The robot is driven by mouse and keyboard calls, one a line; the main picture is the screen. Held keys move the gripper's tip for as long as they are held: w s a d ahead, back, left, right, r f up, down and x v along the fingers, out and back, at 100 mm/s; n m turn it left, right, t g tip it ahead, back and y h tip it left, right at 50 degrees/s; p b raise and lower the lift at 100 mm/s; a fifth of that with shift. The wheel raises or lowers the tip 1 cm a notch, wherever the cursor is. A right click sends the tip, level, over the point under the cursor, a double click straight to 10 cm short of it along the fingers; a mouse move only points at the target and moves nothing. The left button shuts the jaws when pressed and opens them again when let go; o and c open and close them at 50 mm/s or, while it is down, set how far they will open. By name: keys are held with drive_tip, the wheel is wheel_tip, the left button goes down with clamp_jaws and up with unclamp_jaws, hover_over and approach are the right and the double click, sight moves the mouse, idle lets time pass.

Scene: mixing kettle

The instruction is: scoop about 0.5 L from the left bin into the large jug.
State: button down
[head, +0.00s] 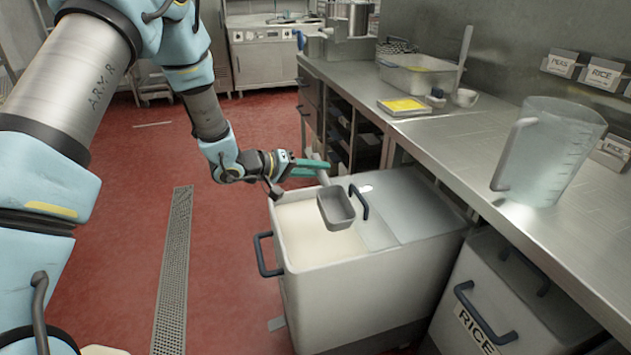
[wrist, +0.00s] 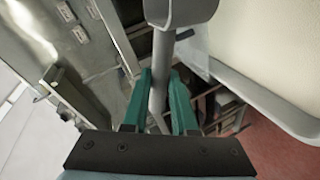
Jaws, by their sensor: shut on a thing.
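My gripper (head: 312,168) is shut on the handle of a grey metal scoop (head: 337,209). The wrist view shows the handle (wrist: 159,70) between the teal fingers (wrist: 164,100), with part of the scoop (wrist: 180,10) at the top edge. The scoop hangs over the open part of the left bin (head: 345,285), near its lid, and its visible inside is bare grey. Pale white contents (head: 308,232) fill much of that bin; they also show in the wrist view (wrist: 265,40). The large clear jug (head: 552,155) stands upright on the counter and looks empty.
A closed bin labelled RICE (head: 500,290) stands to the right, partly under the steel counter (head: 440,135). A lid (head: 400,205) covers the left bin's right half.

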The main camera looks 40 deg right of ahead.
wheel_tip(320, 180, down, 9)
drive_tip(key=b, duration=0.5)
drive_tip(key=shift+s+r+m+t, duration=0.15)
drive_tip(key=shift+s+m+t, duration=0.05)
drive_tip(key=shift+m+t, duration=0.1)
drive_tip(key=shift+a, duration=0.1)
